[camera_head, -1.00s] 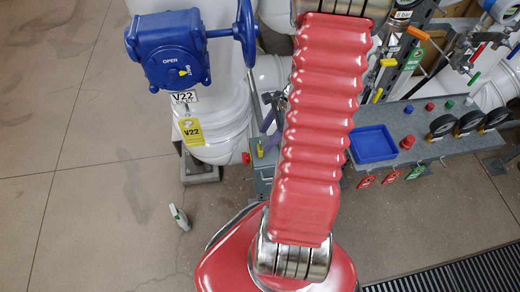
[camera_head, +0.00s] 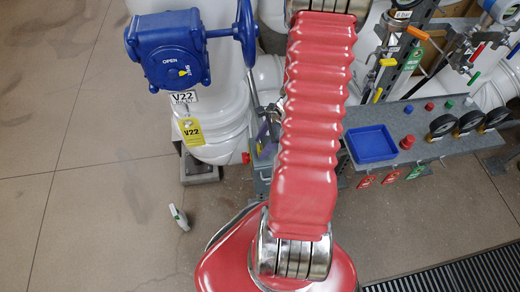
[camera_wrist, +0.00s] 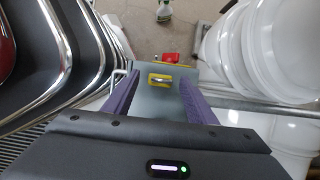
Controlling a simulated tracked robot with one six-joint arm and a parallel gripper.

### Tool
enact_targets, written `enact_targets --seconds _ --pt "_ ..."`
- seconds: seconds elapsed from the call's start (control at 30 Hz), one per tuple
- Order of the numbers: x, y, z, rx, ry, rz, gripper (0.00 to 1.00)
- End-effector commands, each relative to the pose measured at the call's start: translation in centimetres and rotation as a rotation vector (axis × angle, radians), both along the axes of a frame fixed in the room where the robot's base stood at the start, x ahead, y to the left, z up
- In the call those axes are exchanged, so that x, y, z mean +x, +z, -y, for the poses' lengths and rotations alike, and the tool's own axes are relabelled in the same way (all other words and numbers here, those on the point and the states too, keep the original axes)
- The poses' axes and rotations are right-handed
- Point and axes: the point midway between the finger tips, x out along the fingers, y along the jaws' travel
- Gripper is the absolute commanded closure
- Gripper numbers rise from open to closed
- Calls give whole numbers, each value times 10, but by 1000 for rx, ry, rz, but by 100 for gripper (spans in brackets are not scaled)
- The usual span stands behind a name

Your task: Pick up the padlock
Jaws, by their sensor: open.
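A small yellow block with a pale metal part across it, which looks like the padlock (camera_wrist: 160,80), sits on a grey surface (camera_wrist: 150,101) in the wrist view. My gripper (camera_wrist: 160,85) is open, with one purple finger on each side of the yellow block in the picture. I see gaps on both sides, and I cannot tell how far above it the fingertips are. In the head view my red arm covers most of the gripper (camera_head: 265,138); a bit of purple finger shows, and the padlock is hidden there.
A red item (camera_wrist: 170,57) lies beyond the padlock. White pipes (camera_wrist: 255,45) stand close on the right. A blue valve actuator (camera_head: 168,50) with a yellow V22 tag is left of my arm; a blue tray (camera_head: 372,144) and gauges are on the right. A white-green item (camera_head: 179,217) lies on open floor.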

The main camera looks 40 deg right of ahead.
Motion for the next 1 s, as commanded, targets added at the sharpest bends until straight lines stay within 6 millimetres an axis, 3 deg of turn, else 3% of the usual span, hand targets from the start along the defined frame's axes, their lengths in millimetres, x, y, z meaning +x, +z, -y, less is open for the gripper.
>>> enact_targets --seconds 0.23,0.8,1.0 --pt "5 -21 -7 1 0 0 48" --pt "5 -22 -7 0 0 0 48" --pt "5 -22 -7 0 0 0 62"
